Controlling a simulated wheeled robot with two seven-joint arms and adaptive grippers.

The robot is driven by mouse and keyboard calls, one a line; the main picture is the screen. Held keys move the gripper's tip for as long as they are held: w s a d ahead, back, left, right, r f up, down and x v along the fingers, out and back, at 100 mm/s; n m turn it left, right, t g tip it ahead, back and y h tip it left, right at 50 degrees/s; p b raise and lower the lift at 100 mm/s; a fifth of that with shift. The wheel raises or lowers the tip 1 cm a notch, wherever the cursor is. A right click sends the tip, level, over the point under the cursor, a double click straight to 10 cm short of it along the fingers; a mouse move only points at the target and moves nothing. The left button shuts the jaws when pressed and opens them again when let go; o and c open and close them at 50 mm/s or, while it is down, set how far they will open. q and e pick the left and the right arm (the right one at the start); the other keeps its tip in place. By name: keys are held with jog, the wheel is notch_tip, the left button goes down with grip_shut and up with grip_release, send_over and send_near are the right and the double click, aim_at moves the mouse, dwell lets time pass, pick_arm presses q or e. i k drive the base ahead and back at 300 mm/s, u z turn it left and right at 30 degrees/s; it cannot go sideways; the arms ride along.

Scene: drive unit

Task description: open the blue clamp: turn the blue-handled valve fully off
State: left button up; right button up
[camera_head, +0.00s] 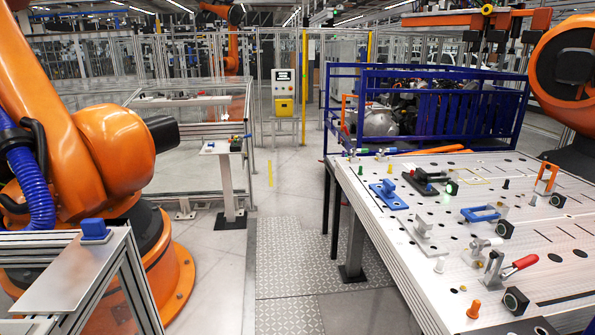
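No blue-handled valve can be made out with certainty. A blue clamp-like part (388,194) lies on the perforated worktable at the right, near its left edge. A blue block (95,229) rests on a metal frame at the lower left. Neither of my grippers shows in the head view.
The perforated worktable (437,262) fills the right side and holds a red-handled clamp (512,268) and other fixtures. A blue crate (440,105) stands behind it. A large orange robot arm (112,150) stands at the left. Patterned floor plates (285,250) in the middle are clear.

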aim_at(383, 150)
jog(key=i, duration=2.4)
jog(key=z, duration=2.4)
jog(key=i, duration=0.65)
jog(key=u, duration=1.45)
